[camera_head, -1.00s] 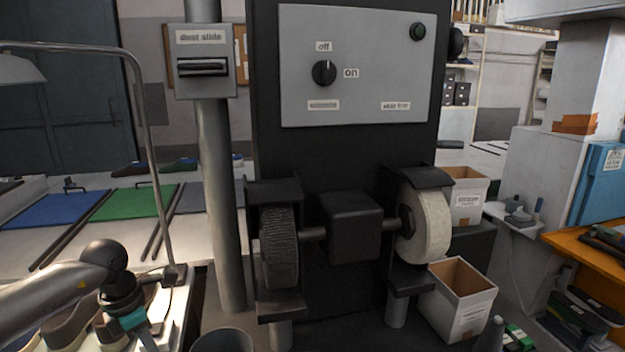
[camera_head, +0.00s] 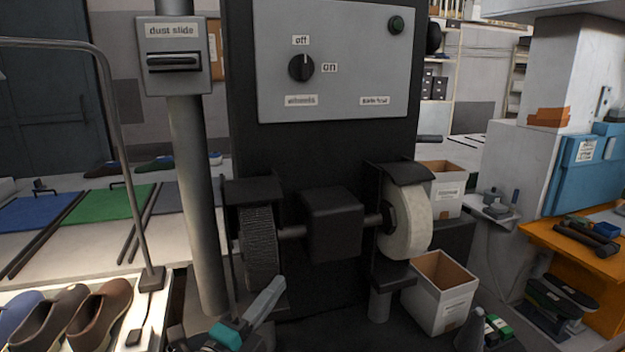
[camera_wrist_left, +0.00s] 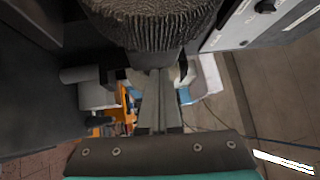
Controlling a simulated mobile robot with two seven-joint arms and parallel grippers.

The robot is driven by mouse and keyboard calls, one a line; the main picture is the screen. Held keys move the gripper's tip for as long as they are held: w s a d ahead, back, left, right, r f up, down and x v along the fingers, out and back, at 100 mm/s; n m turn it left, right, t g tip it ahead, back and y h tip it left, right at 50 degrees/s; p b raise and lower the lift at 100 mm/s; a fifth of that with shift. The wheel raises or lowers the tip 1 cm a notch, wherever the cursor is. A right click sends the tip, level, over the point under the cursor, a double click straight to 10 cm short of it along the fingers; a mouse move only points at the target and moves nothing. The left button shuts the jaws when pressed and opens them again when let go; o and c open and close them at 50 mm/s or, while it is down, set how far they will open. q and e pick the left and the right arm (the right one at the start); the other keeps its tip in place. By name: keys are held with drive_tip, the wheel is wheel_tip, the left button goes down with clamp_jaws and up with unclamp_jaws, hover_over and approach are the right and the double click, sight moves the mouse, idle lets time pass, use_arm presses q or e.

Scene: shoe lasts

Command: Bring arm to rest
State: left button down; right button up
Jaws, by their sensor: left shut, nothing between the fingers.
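My left gripper (camera_head: 265,302) shows low in the head view, with a teal band behind its pale grey fingers. The fingers are together and hold nothing. They point up and to the right, in front of the lower part of the dark bristly wheel (camera_head: 260,246). In the left wrist view the closed fingers (camera_wrist_left: 159,85) point away from the camera, and the bristly wheel (camera_wrist_left: 150,22) fills the top middle. I cannot tell how far the fingers are from the wheel. My right gripper is not in view.
The machine has a white wheel (camera_head: 408,225) and a panel whose knob (camera_head: 301,68) sits near "off". A dust slide box (camera_head: 174,63) is on the pipe. Brown shoes (camera_head: 98,315) stand on a white table at left. A cardboard box (camera_head: 440,290) is at right.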

use_arm(q)
drive_tip(key=s+a+f+n+g+y, duration=0.1)
drive_tip(key=s+a+f+n+y, duration=0.2)
drive_tip(key=a+f+n+y, duration=0.7)
drive_tip(key=s+f+n+g, duration=0.3)
drive_tip(key=s+n+g, duration=0.1)
drive_tip(key=s, duration=0.4)
drive_tip(key=s+f+n+g+h, duration=0.1)
drive_tip(key=s+f+n+g, duration=0.35)
drive_tip(key=s, duration=0.35)
drive_tip(key=s+f+n+g, duration=0.3)
drive_tip(key=s+g, duration=0.1)
drive_tip(key=s, duration=0.4)
drive_tip(key=s+f+g+b, duration=0.2)
drive_tip(key=s+f, duration=0.1)
drive_tip(key=f, duration=2.3)
drive_tip(key=s+a+f+g+b, duration=0.1)
drive_tip(key=s+a+f+b, duration=0.1)
drive_tip(key=s+f, duration=1.2)
drive_tip(key=shift+s+a+f, duration=0.15)
drive_tip(key=shift+s, duration=0.3)
drive_tip(key=shift+s+m, duration=0.15)
drive_tip(key=shift+m, duration=0.1)
